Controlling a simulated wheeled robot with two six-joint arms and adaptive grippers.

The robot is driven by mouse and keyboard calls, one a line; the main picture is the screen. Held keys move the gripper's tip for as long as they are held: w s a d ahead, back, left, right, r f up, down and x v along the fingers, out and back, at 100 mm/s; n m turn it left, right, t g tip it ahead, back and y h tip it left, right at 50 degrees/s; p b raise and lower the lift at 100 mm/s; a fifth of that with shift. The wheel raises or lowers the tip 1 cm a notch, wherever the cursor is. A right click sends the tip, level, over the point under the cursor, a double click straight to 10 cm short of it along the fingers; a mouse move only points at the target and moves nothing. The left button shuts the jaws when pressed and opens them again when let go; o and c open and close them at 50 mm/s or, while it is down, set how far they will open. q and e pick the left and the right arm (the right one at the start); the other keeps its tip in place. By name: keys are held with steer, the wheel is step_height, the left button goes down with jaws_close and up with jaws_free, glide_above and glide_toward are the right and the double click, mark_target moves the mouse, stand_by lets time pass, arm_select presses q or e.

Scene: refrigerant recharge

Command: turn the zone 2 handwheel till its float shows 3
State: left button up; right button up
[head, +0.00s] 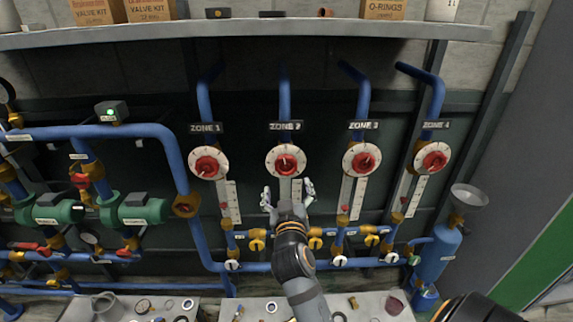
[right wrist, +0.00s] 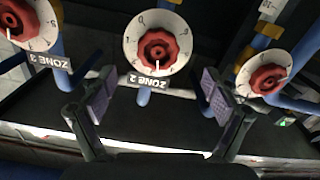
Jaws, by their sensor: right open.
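The zone 2 handwheel (head: 285,161) is a red knob on a round white numbered dial, below the ZONE 2 sign (head: 287,126). It also shows upside down in the middle of the right wrist view (right wrist: 157,50), with its white pointer mark. My right gripper (head: 288,192) is open and empty, just below the dial in the head view. In the right wrist view its two padded fingers (right wrist: 162,97) are wide apart, with the wheel between and beyond them. The zone 2 float scale (head: 297,190) is mostly hidden behind my gripper, and I cannot read its float. My left gripper is not in view.
Similar red handwheels stand beside it: zone 1 (head: 207,165) to the left, zone 3 (head: 361,161) and zone 4 (head: 433,160) to the right. Blue pipes and small valves run below. A shelf (head: 240,28) with boxes is above; a cluttered bench (head: 258,308) is below.

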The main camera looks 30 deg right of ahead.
mark_target(287, 167)
steer(key=p+x, duration=0.1)
steer(key=x, duration=0.2)
steer(key=p+x, duration=0.1)
steer(key=x, duration=0.2)
steer(key=p+x, duration=0.1)
steer(key=x, duration=0.2)
steer(key=shift+w+d+r+p, duration=0.25)
steer(key=shift+d+r+p, duration=0.05)
steer(key=shift+d+p, duration=0.1)
steer(key=shift+w+d, duration=0.1)
steer(key=shift+w, duration=0.25)
steer(key=shift+f, duration=0.1)
steer(key=shift+c, duration=0.3)
